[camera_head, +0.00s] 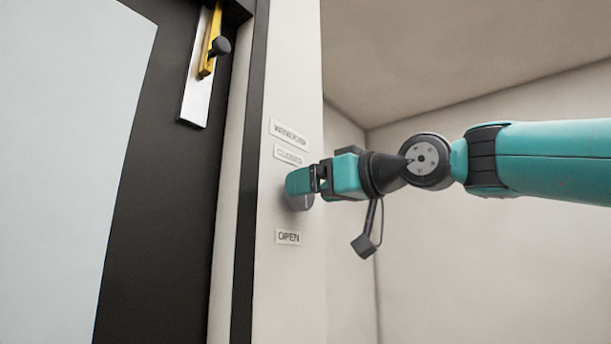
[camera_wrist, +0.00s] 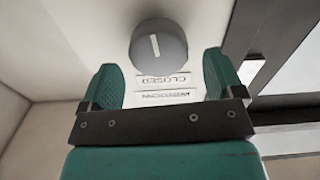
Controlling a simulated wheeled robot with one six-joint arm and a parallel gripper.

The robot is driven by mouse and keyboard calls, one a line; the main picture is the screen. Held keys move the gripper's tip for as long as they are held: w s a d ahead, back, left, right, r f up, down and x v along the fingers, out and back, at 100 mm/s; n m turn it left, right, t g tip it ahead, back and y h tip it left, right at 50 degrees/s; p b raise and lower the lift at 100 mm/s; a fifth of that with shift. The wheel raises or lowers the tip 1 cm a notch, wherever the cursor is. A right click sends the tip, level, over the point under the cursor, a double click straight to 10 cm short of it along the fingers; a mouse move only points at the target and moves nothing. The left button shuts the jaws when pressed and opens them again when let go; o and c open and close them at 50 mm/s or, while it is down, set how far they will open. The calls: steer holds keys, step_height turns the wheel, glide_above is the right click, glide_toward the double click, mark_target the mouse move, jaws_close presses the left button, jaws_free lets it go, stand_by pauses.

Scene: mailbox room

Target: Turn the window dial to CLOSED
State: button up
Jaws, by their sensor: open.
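The window dial (camera_wrist: 172,50) is a round grey knob on the white wall, with a white line running nearly up and down across its face. I cannot tell which end of the line is the pointer. The CLOSED label (camera_wrist: 165,82) appears upside down below it in the wrist view. In the head view the dial (camera_head: 299,204) is mostly hidden behind my gripper (camera_head: 298,181), between the CLOSED label (camera_head: 288,155) above and the OPEN label (camera_head: 288,237) below. My gripper (camera_wrist: 162,73) is open, its two teal fingers spread at the dial's near side, with nothing held.
A dark door (camera_head: 165,150) with a pale panel stands left of the wall strip. It carries a metal plate with a yellow bar and a dark knob (camera_head: 220,46). A title label (camera_head: 289,134) sits above CLOSED. Bare walls lie to the right.

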steer(key=shift+p+x, duration=0.35)
steer(key=shift+x, duration=0.95)
steer(key=c, duration=0.9)
